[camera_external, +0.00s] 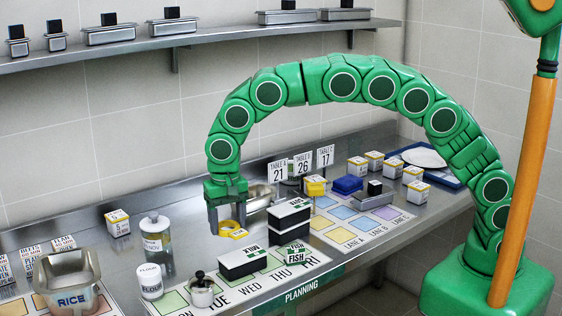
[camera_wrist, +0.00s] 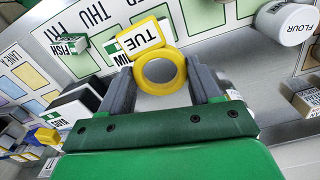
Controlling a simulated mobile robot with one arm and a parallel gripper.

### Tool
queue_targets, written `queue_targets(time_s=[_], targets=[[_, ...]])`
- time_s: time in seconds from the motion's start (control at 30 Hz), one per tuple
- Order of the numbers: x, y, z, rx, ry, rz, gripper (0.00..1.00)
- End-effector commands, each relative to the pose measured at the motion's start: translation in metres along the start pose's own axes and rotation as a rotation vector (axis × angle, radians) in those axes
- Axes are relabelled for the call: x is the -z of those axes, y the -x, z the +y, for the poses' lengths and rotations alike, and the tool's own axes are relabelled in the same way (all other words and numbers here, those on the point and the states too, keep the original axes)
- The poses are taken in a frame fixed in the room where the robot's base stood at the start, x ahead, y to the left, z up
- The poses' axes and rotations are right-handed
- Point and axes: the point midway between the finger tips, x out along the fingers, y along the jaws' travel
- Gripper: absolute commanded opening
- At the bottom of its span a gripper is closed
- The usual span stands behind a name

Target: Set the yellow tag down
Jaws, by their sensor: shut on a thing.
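The yellow tag (camera_external: 234,231) is a ring with a flat plate. It also shows in the wrist view (camera_wrist: 160,72), where its white label reads TUE. My gripper (camera_external: 227,222) points down over the counter and is shut on the tag. In the wrist view my gripper (camera_wrist: 163,82) has one grey finger on each side of the ring. The tag hangs near the back of the planning board (camera_external: 277,262), left of the stacked black boxes. The gap beneath it is hard to judge.
A black-and-white MILK box (camera_external: 243,263) and a FISH block (camera_external: 299,259) stand on the board. Stacked black boxes (camera_external: 290,222) are close right of the gripper. A small pot (camera_external: 203,291), FLOUR jar (camera_external: 150,282), glass jar (camera_external: 157,244) and RICE bin (camera_external: 70,296) stand left.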

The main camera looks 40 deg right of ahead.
Motion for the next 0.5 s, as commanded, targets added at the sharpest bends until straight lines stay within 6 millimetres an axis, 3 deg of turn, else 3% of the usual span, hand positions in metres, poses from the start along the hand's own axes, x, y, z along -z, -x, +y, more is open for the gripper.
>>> queue_targets(time_s=[0.33,0.5], targets=[[0.002,0.002,0.004,0.000,-0.002,0.001,0.34],[0.029,0.006,0.017,0.001,-0.010,0.001,0.34]])
